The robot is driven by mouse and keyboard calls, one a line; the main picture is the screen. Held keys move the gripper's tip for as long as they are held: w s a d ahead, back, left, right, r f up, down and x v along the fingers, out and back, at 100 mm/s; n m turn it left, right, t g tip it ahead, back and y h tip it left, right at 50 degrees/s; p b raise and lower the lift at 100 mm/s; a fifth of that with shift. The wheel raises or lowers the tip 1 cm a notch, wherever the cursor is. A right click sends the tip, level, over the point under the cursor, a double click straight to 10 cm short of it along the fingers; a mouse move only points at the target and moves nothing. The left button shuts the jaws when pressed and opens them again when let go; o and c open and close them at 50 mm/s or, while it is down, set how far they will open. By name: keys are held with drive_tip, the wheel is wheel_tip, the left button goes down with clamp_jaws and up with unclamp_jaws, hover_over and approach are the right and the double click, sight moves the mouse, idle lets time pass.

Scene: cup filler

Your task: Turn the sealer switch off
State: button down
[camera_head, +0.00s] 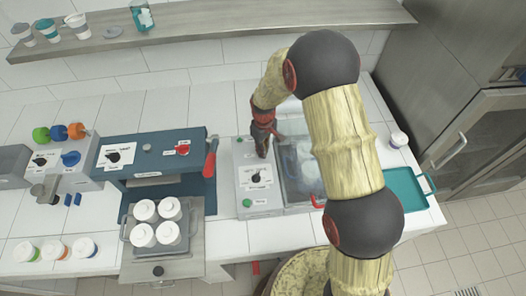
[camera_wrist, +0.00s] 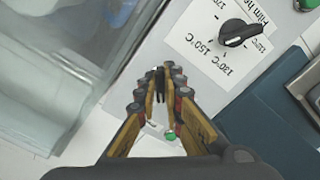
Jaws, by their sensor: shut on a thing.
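The white control panel (camera_head: 243,180) beside the glass-lidded tub carries a black film-heat knob (camera_head: 256,178), which also shows in the wrist view (camera_wrist: 240,33). My gripper (camera_head: 262,150) reaches down over the back part of this panel. In the wrist view my gripper (camera_wrist: 163,78) has its fingertips close together, shut on a small dark upright piece, the sealer switch (camera_wrist: 161,88). The fingers hide most of the switch, so its position is unclear. A green light (camera_wrist: 170,135) and a white label lie between the fingers on the panel.
The glass-lidded tub (camera_head: 301,165) stands right of the panel. The blue machine (camera_head: 150,148) with a red handle (camera_head: 210,158) stands left, with white-lidded cups (camera_head: 143,210) in front. A teal tray (camera_head: 407,187) is at right. My arm hides part of the counter.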

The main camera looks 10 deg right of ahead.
drive_tip(key=n, duration=0.3)
drive_tip(key=n+b, duration=0.1)
drive_tip(key=n, duration=0.1)
drive_tip(key=shift+w+d+n, duration=0.15)
drive_tip(key=shift+w+n, duration=0.15)
drive_tip(key=shift+w+n+b, duration=0.2)
drive_tip(key=shift+n+b, duration=0.2)
drive_tip(key=shift+n, duration=1.9)
drive_tip(key=c, duration=1.9)
unclamp_jaws()
wheel_tip(320, 180, up, 12)
